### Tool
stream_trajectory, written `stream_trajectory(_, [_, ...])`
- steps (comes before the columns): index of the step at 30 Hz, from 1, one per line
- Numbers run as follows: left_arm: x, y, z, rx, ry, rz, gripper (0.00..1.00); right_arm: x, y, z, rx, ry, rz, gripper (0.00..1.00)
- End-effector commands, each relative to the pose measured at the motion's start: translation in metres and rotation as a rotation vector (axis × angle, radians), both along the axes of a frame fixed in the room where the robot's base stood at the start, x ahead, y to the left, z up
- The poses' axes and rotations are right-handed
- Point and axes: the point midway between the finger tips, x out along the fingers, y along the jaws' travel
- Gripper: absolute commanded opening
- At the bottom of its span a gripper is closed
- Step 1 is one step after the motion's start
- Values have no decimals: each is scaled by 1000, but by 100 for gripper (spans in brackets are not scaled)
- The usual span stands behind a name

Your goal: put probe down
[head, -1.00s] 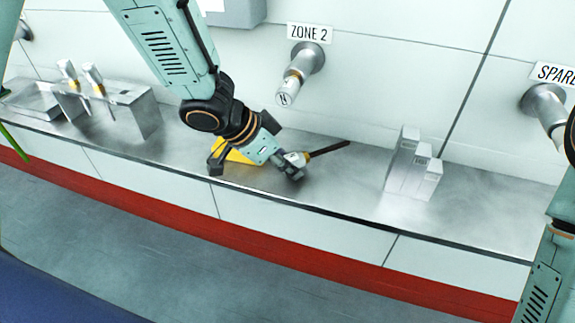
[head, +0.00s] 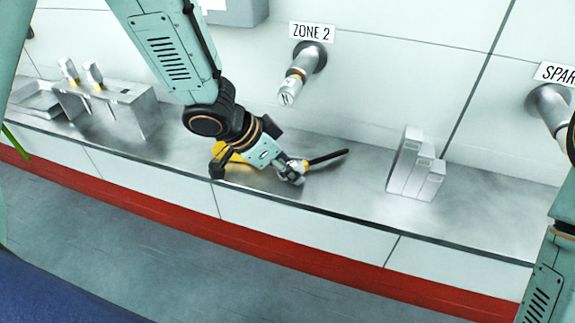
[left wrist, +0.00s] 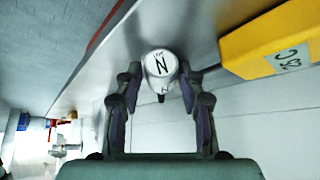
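The probe (head: 325,158), with a black rod and a pale head, is in my left gripper (head: 290,175), low over the steel counter. Its rod points right and slightly up in the head view. In the left wrist view the probe's round white end (left wrist: 160,65), marked N, sits between the two fingers, which appear to touch it on both sides. My left gripper looks shut on it. Whether the probe touches the counter (head: 345,205) is hard to tell. My right gripper is out of view; only the arm shows at the right edge.
A yellow box (head: 222,153) stands behind my left gripper; it also shows in the left wrist view (left wrist: 270,45). Grey stepped blocks (head: 415,168) stand to the right. A metal rack (head: 130,105) is at left. A ZONE 2 wall fitting (head: 300,72) is above.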

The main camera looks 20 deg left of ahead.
Motion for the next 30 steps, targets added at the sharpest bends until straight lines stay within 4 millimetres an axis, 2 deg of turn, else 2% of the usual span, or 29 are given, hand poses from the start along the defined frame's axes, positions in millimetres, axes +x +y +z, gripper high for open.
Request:
stream_trajectory(8, [0,0,2,1,1,0,40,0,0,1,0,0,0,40])
stream_trajectory(11, [0,0,13,1,-1,-2,40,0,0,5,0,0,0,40])
stream_trajectory(21, [-24,25,67,-4,0,3,40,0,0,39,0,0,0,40])
stream_trajectory(30, [-39,43,99,-3,2,3,40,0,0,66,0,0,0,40])
